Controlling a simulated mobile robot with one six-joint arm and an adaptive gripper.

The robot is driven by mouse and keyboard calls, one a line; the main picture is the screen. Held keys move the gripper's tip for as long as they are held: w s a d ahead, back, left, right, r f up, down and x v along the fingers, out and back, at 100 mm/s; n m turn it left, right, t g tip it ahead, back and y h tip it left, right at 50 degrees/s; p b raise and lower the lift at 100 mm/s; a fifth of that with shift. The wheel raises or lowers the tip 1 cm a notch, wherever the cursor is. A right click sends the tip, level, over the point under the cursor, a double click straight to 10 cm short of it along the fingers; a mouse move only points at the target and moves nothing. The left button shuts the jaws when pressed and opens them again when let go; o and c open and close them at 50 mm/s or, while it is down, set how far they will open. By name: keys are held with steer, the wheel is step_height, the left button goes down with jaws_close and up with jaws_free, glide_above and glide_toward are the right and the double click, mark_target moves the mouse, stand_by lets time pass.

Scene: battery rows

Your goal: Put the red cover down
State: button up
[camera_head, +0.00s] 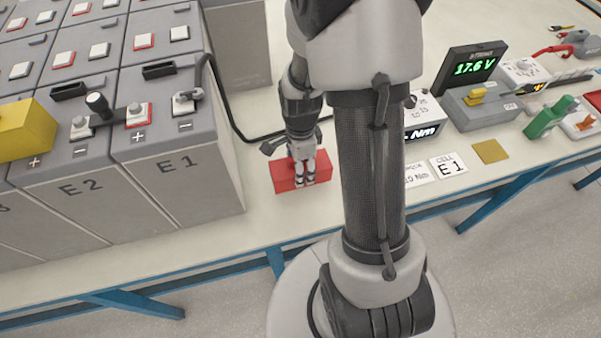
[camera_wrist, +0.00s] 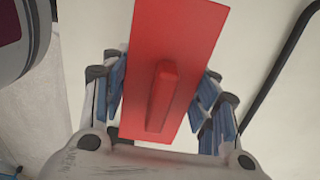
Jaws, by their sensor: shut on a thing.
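The red cover (camera_head: 287,180) is a flat red block with a raised rib on top. It is at the bench top, right of battery block E1, partly hidden behind my gripper (camera_head: 304,178). In the wrist view the cover (camera_wrist: 198,45) lies between the finger pads of my gripper (camera_wrist: 163,95), which is shut on it at the rib. The cover looks level and at or very near the bench surface; I cannot tell whether it touches.
Battery block E1 (camera_head: 185,185) stands to the left. A black cable (camera_head: 235,125) runs across the bench behind the cover. A meter reading 17.6 V (camera_head: 474,66), a card marked E1 (camera_head: 449,166) and tools are to the right. The bench's front edge is close.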

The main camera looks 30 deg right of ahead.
steer(key=shift+f+b, duration=0.4)
steer(key=shift+f, duration=1.1)
steer(key=shift+f, duration=0.1)
steer(key=o, duration=1.1)
step_height(320, 180, up, 12)
steer(key=p, duration=0.4)
steer(key=shift+r, duration=0.25)
steer(key=s+a+r+n+t, duration=0.1)
steer(key=a+r+n, duration=0.2)
steer(key=r+n, duration=0.3)
step_height(320, 180, up, 7)
steer(key=n+t, duration=0.1)
steer(key=n, duration=0.3)
glide_above(293, 173)
steer(key=s+a, duration=0.3)
steer(key=s+a+r+n+t, duration=0.1)
steer(key=s+r+n, duration=0.1)
steer(key=s+n, duration=0.1)
steer(key=s+a+r+n, duration=0.2)
steer(key=s+n, duration=0.1)
steer(key=n, duration=0.1)
steer(key=s+a+r+n+t, duration=0.1)
steer(key=s+r+n, duration=0.1)
steer(key=s+n, duration=0.1)
steer(key=shift+s+a+r+n+t, duration=0.2)
steer(key=shift+a+r+n+t, duration=0.15)
steer(key=shift+n, duration=0.25)
